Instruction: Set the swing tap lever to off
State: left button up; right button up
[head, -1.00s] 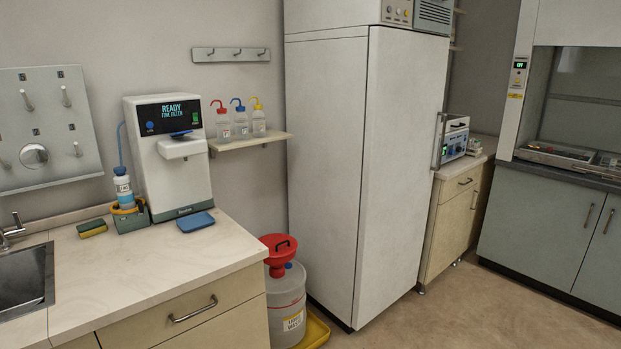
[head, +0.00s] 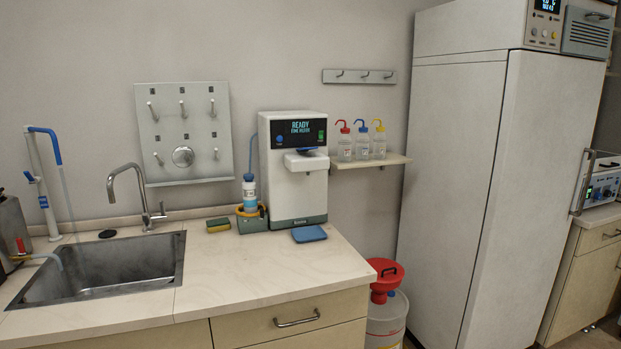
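A white upright tap (head: 45,185) with a blue swing spout stands at the left behind the sink. A thin pale streak, which looks like water, runs down from the spout's end towards the sink. A small blue lever (head: 30,177) sticks out on the left side of its column; its exact setting is too small to tell. A chrome gooseneck tap (head: 140,192) with a side handle stands behind the sink's right part. I cannot tell for certain which tap the task names. Neither of my grippers shows in the head view.
The steel sink (head: 172,262) is set in the pale counter. A small red-handled fitting (head: 21,246) sits at its left edge. A water purifier (head: 292,190), a sponge (head: 218,225) and a blue pad (head: 309,234) are on the counter. The counter's front middle is clear.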

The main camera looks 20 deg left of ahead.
aim_at(32, 180)
jog(key=u, duration=2.1)
jog(key=i+j, duration=0.1)
jog(key=i, duration=0.3)
jog(key=z, duration=0.05)
